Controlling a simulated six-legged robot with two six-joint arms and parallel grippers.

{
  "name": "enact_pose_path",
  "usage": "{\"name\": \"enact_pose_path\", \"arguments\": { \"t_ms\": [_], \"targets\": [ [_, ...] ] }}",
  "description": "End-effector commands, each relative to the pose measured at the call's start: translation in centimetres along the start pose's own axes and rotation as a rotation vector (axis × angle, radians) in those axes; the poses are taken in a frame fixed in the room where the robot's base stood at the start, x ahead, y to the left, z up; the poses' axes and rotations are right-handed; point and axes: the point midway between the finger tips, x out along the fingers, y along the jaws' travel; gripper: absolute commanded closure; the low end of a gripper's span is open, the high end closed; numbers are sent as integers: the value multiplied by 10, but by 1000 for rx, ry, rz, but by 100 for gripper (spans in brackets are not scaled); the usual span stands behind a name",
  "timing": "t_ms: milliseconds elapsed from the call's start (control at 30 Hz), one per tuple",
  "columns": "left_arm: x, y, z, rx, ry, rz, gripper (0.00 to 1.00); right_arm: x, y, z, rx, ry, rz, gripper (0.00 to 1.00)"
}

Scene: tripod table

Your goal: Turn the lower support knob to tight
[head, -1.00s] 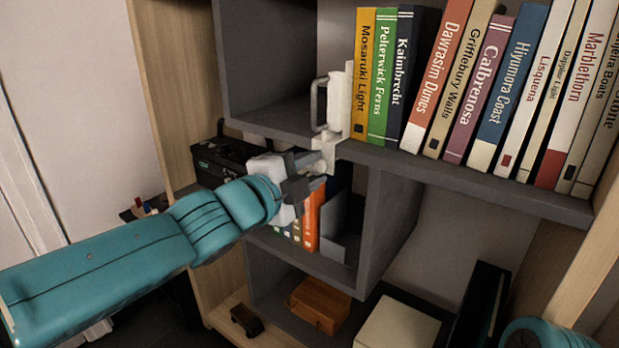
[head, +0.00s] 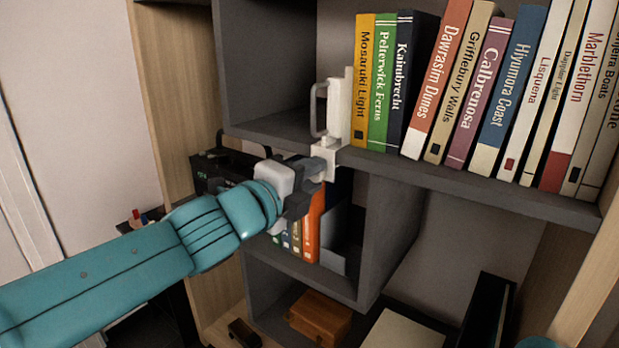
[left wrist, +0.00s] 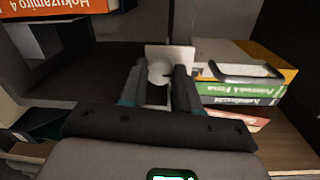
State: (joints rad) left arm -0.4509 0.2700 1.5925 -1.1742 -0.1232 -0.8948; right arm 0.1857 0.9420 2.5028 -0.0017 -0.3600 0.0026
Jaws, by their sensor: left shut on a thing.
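A white support (head: 338,112) with a loop handle is clamped on the front edge of the middle shelf, beside the row of books. Its lower part (head: 325,153) hangs at the shelf edge. My left gripper (head: 322,165) reaches it from the left, just below the shelf board. In the left wrist view a pale round knob (left wrist: 160,70) lies between the two fingers of my left gripper (left wrist: 160,88), which is shut on it. The fingers hide most of the knob in the head view. My right gripper is out of view.
Upright books (head: 450,85) stand on the shelf (head: 470,184) right of the support. Below are a lower compartment with small books (head: 312,225), a brown box (head: 320,316) and a dark device (head: 225,170) at left. The cubby wall (head: 390,225) is close by on the right.

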Motion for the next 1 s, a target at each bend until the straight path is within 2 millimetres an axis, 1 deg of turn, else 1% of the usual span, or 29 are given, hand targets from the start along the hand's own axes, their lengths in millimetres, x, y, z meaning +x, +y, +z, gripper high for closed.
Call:
{"name": "enact_pose_path", "arguments": {
  "t_ms": [233, 267, 300, 333, 633, 733, 867, 1000],
  "targets": [
    [0, 1, 0, 2, 0, 2, 99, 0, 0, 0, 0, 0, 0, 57],
    [0, 1, 0, 2, 0, 2, 65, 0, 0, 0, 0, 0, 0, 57],
    [0, 1, 0, 2, 0, 2, 52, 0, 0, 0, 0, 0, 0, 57],
    [0, 1, 0, 2, 0, 2, 43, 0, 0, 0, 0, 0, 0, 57],
    [-1, 0, 0, 1, 0, 0, 43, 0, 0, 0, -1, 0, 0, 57],
    [-8, 0, 0, 0, -1, 0, 43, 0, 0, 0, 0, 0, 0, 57],
    [-33, 0, 1, 1, -2, -1, 43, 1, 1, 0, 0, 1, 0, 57],
    [-72, -3, 2, 2, -4, -1, 43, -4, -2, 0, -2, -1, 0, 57]
  ]
}}
